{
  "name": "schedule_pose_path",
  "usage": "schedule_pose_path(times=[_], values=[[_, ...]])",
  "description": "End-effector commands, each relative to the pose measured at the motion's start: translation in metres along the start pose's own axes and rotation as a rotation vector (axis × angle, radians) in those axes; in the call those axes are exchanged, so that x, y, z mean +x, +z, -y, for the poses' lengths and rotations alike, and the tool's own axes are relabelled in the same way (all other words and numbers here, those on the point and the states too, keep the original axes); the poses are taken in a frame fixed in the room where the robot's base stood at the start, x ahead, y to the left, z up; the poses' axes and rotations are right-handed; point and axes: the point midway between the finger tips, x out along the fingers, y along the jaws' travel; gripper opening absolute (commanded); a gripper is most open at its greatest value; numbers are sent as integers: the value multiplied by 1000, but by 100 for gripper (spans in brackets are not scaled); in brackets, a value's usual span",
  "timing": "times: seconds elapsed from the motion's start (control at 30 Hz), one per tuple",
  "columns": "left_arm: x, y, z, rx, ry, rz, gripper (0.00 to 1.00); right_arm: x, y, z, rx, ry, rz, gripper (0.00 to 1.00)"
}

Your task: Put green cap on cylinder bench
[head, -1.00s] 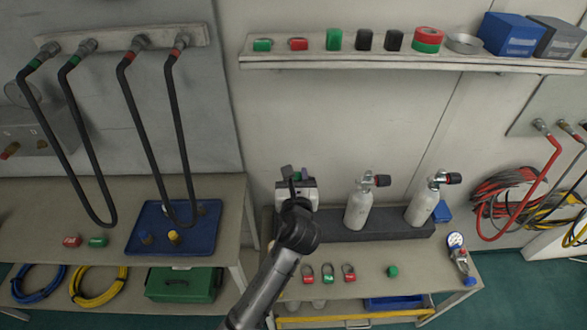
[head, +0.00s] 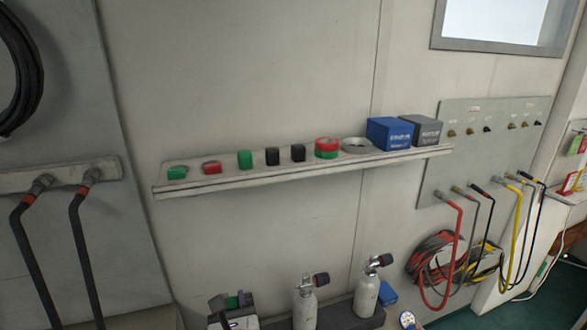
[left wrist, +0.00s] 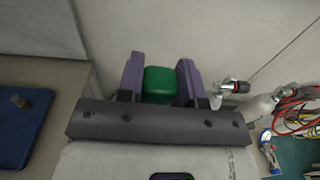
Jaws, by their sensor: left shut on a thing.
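My left gripper (head: 232,301) is at the bottom edge of the head view, left of two pale cylinders. It is shut on a green cap (left wrist: 159,85), which sits between the purple fingers in the left wrist view. A little of the green cap shows between the fingers in the head view too. The cylinder bench is mostly below the head view's bottom edge; only part of the dark block under the cylinders (head: 340,318) shows. My right gripper is not in view.
A wall shelf (head: 310,172) holds green, red and black items, tape rolls and two boxes. The left cylinder (head: 305,308) and right cylinder (head: 367,294) stand right of the gripper. Red hoses (head: 458,245) hang at right. The wall between shelf and gripper is clear.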

Motion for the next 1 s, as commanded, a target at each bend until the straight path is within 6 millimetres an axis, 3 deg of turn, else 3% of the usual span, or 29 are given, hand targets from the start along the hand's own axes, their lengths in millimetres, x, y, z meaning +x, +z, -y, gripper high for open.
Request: schedule_pose_path(times=[0.1, 0.2, 0.37, 0.5, 0.7, 0.77, 0.8, 1.0], values=[[-25, 36, -5, 8, -86, 13, 12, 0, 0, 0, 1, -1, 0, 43], [-51, 52, -18, 17, -174, 10, 12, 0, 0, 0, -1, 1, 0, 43], [-87, 57, -38, 23, -282, 3, 12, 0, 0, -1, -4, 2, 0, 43], [-108, 48, -56, 26, -329, -2, 12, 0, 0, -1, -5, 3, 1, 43], [-108, 14, -86, 23, -317, -6, 12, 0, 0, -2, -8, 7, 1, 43], [-110, 9, -88, 18, -316, -6, 12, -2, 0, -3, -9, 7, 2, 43], [-110, 26, -87, 15, -317, 1, 12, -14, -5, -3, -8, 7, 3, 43], [-111, 60, -87, 16, -316, 1, 12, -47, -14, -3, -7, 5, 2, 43]])
